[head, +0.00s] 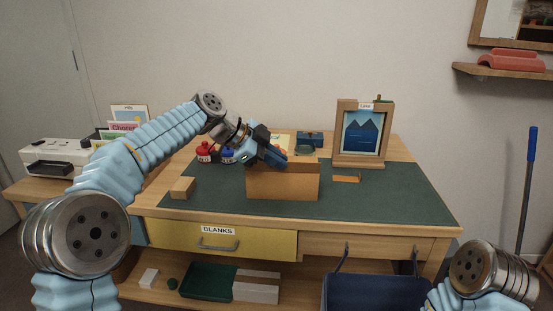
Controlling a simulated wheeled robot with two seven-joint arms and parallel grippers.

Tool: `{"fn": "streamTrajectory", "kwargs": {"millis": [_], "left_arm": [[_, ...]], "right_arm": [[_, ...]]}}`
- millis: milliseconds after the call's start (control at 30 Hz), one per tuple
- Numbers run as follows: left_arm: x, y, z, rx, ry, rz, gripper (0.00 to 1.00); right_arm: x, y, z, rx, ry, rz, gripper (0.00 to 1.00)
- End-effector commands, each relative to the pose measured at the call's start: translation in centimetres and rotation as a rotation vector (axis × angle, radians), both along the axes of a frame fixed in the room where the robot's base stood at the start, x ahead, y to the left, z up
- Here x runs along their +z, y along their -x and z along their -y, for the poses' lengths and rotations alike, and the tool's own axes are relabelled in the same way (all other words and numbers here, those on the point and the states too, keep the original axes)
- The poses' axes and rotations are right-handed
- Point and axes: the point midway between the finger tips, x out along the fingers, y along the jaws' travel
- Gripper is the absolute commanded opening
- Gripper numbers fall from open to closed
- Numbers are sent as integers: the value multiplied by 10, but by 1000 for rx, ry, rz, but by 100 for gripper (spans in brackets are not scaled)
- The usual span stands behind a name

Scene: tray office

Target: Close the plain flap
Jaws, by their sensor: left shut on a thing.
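A brown cardboard box (283,184) stands on the green mat in the middle of the desk, its broad front face toward me. My left gripper (278,158) reaches in from the left to the box's upper left edge. It is shut on a flap at the top of the box. The gripper covers the gripped part, so the flap's angle and any marking on it are hard to tell. My right gripper is out of view; only part of my right arm shows at the bottom right.
A wooden block (182,187) lies left of the box. A framed picture (363,135) stands right. The mat's right front (390,195) is clear.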

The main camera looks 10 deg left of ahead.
Motion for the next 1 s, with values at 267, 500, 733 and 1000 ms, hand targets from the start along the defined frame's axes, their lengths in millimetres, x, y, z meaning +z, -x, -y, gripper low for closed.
{"fn": "streamTrajectory", "kwargs": {"millis": [267,500,733,1000], "left_arm": [[-1,0,1,-1,-1,0,29],[0,0,0,-1,0,1,29],[15,7,-16,2,1,5,29],[57,28,-62,2,-1,4,29]], "right_arm": [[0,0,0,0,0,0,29],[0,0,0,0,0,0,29],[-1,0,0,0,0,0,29],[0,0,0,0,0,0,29]]}}
